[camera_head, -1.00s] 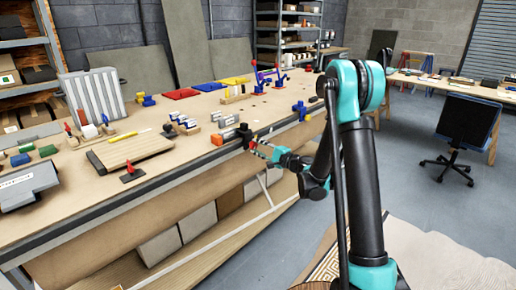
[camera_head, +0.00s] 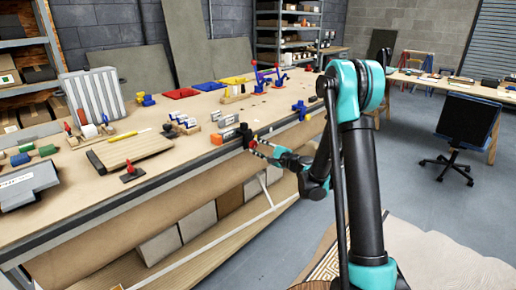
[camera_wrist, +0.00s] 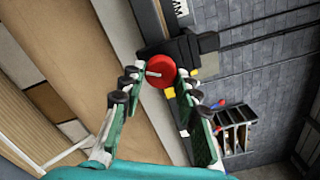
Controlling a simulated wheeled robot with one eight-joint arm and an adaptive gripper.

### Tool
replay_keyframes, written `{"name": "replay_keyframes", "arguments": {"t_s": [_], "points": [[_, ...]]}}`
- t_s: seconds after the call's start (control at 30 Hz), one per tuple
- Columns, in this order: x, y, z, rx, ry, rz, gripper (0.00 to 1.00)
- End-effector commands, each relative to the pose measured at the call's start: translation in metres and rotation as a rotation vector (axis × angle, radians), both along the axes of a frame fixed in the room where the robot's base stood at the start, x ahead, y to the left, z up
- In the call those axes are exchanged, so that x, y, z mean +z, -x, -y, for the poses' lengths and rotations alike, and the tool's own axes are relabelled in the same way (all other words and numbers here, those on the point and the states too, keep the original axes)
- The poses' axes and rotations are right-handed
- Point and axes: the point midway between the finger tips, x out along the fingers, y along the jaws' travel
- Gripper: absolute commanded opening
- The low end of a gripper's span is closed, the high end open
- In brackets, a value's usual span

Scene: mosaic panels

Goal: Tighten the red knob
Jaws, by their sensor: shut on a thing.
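The red knob (camera_wrist: 160,71) shows as a round disc with a pale bar across it in the wrist view. It sits on a dark clamp-like fixture (camera_wrist: 190,47) at the bench's front edge. The knob also shows small in the head view (camera_head: 253,144), beside the black fixture (camera_head: 245,135). My gripper (camera_wrist: 158,90) has its two green-and-white fingers on either side of the knob and is shut on it. The exact contact at the fingertips is hard to see. In the head view my gripper (camera_head: 263,149) reaches the fixture from the right.
A blue clamp (camera_head: 300,110) sits along the edge to the right. Open floor (camera_head: 430,205) lies to the right, with a black chair (camera_head: 467,125).

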Motion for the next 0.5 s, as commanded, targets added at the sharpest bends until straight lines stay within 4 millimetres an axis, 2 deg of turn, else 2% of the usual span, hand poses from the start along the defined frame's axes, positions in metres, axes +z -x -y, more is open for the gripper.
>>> {"name": "replay_keyframes", "arguments": {"t_s": [0.03, 0.07, 0.2, 0.5], "points": [[-0.0007, 0.0003, 0.0007, 0.0, 0.002, 0.001, 0.03], [-0.0007, 0.0003, 0.0007, 0.0, 0.002, 0.001, 0.33], [-0.0005, 0.0001, 0.0004, 0.0, 0.002, 0.001, 0.5], [-0.0001, 0.0003, 0.0005, 0.0, 0.001, 0.001, 0.52]]}}
